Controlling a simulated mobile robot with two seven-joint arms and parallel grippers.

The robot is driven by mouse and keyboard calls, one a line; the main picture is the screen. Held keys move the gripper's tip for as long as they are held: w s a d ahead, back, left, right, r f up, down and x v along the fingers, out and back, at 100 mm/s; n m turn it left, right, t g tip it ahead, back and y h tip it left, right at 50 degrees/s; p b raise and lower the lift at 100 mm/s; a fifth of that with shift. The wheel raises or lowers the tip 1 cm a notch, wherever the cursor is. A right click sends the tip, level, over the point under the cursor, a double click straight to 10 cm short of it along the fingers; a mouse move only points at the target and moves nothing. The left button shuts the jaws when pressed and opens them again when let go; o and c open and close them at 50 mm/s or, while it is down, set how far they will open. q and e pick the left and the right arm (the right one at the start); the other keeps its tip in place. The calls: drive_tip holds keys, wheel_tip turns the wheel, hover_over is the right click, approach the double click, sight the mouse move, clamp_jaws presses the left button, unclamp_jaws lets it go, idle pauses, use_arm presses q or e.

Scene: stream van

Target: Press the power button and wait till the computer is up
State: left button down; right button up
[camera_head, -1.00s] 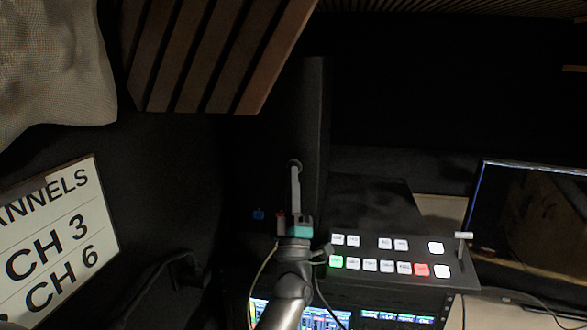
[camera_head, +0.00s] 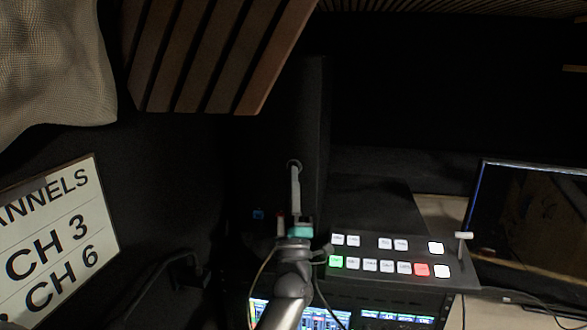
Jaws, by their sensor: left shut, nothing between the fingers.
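My left gripper (camera_head: 295,185) is in front of a tall dark case (camera_head: 316,125), which looks like the computer. The gripper is shut and empty, its fingers pointing up and away along the case's front. Whether the fingertips touch the case cannot be told. No power button can be made out; the fingers or the dark may hide it. A small blue light (camera_head: 258,214) glows left of the gripper. A monitor (camera_head: 530,225) at the right is dark, with a faint brownish reflection. My right gripper is not in view.
A switcher panel (camera_head: 385,243) with lit white, green and red buttons lies right of my left arm. Lit screens (camera_head: 325,315) are below it. A channel sign (camera_head: 60,235) is at the left. Slatted wood (camera_head: 210,50) and a pale cloth (camera_head: 50,65) hang above.

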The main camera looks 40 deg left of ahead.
use_arm(q)
drive_tip(key=shift+w+a, duration=0.1)
drive_tip(key=shift+w+a, duration=0.15)
drive_tip(key=shift+w, duration=0.15)
drive_tip(key=shift+w+a+b, duration=0.2)
drive_tip(key=shift+w+b, duration=0.15)
drive_tip(key=shift+b, duration=0.2)
idle(0.5)
drive_tip(key=shift+s, duration=0.1)
drive_tip(key=shift+s+d+p, duration=0.45)
drive_tip(key=shift+s+p, duration=0.05)
drive_tip(key=shift+s, duration=0.15)
drive_tip(key=s+d+p, duration=0.1)
drive_tip(key=s, duration=0.1)
drive_tip(key=s+d+p, duration=0.1)
drive_tip(key=s, duration=0.1)
drive_tip(key=shift+s+d+p, duration=0.2)
drive_tip(key=shift+p, duration=0.1)
